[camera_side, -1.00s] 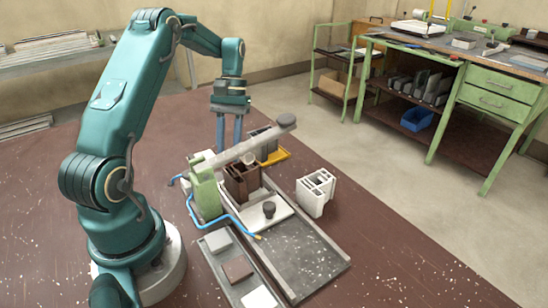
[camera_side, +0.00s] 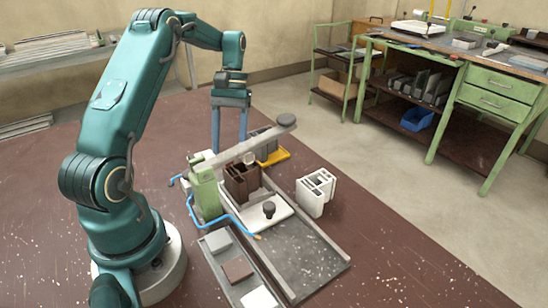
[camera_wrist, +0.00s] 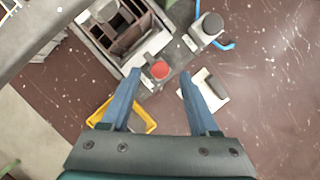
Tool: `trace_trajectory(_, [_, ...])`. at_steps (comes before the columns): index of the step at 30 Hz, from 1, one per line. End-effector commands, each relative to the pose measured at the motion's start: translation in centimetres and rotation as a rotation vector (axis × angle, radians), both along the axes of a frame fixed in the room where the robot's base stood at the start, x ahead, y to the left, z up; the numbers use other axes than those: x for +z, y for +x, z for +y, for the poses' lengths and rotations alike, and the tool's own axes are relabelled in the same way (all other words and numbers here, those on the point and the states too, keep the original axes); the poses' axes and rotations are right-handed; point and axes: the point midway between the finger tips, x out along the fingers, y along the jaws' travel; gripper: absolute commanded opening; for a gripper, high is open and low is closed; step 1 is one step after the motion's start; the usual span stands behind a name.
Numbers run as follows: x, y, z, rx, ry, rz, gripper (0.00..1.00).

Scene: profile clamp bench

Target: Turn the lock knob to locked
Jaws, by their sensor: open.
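My gripper (camera_wrist: 160,74) is open and empty in the wrist view, with a red disc (camera_wrist: 159,69) showing between its fingertips. It also shows in the side view (camera_side: 229,145), pointing down behind the clamp lever (camera_side: 245,147). A grey round knob (camera_wrist: 209,24) stands on a pale block at the upper right of the wrist view. I cannot tell for certain which of these is the lock knob. The brown profile (camera_side: 241,183) sits beside the green clamp post (camera_side: 205,197).
A yellow tray (camera_wrist: 142,122) lies by the left finger. A blue hose (camera_side: 228,217) loops around the post. A white profile block (camera_side: 314,195) stands right of the fixture, and a tray with several plates (camera_side: 222,257) lies in front. The bench on the right is clear of the arm.

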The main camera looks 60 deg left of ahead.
Motion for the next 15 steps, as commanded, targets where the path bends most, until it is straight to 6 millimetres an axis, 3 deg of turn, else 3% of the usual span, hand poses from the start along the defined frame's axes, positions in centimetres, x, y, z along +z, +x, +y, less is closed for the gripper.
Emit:
trace_trajectory(9, [2.8, 0.8, 0.8, 0.001, 0.002, -0.001, 0.61])
trace_trajectory(15, [3.5, 1.0, 1.0, 0.001, 0.0, 0.0, 0.61])
